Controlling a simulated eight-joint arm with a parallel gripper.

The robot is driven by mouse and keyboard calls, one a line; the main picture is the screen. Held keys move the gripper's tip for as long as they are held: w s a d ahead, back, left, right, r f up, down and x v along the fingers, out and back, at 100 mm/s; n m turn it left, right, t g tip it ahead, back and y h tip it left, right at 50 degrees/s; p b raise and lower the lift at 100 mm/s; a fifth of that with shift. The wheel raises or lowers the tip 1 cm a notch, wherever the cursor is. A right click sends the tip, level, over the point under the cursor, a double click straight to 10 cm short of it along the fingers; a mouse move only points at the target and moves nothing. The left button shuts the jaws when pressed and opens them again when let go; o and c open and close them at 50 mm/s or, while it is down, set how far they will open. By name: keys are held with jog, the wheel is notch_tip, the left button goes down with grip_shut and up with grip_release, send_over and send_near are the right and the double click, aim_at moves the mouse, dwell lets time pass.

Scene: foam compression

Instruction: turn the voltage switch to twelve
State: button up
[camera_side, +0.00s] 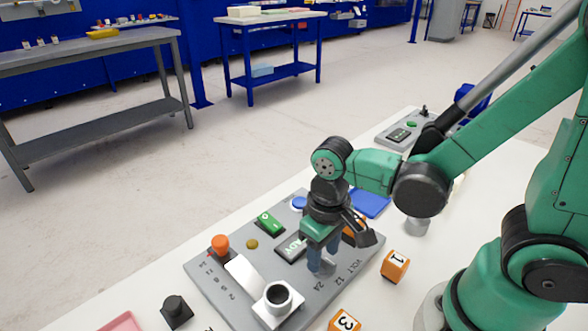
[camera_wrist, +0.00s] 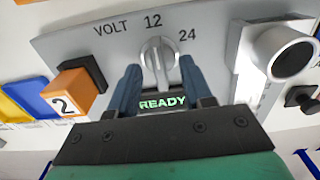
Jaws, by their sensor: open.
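The voltage switch (camera_wrist: 158,55) is a pale round knob with a raised ridge on the grey panel (camera_wrist: 215,50), near the top middle of the wrist view. Its ridge runs nearly upright, its upper end toward the 12 mark (camera_wrist: 153,20); the 24 mark (camera_wrist: 187,35) is to its right. My gripper (camera_wrist: 160,75) is open, with one blue finger on each side of the knob; I cannot tell whether they touch it. In the side view my gripper (camera_side: 322,265) points down at the panel (camera_side: 215,285) and hides the knob.
A READY display (camera_wrist: 162,103) lies just below the knob. An orange cube marked 2 (camera_wrist: 62,103) sits left of my fingers. A white lever with a round cup (camera_side: 278,296) stands nearby. Orange cubes marked 1 (camera_side: 395,266) and 3 (camera_side: 345,321) lie on the white table.

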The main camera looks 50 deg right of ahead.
aim_at(324, 256)
jog(key=shift+r, duration=2.55)
jog(key=w+d+r+t, duration=0.3)
jog(key=d+r+t, duration=0.2)
jog(key=t, duration=0.2)
jog(key=shift+w, duration=0.4)
jog(key=shift+d, duration=0.1)
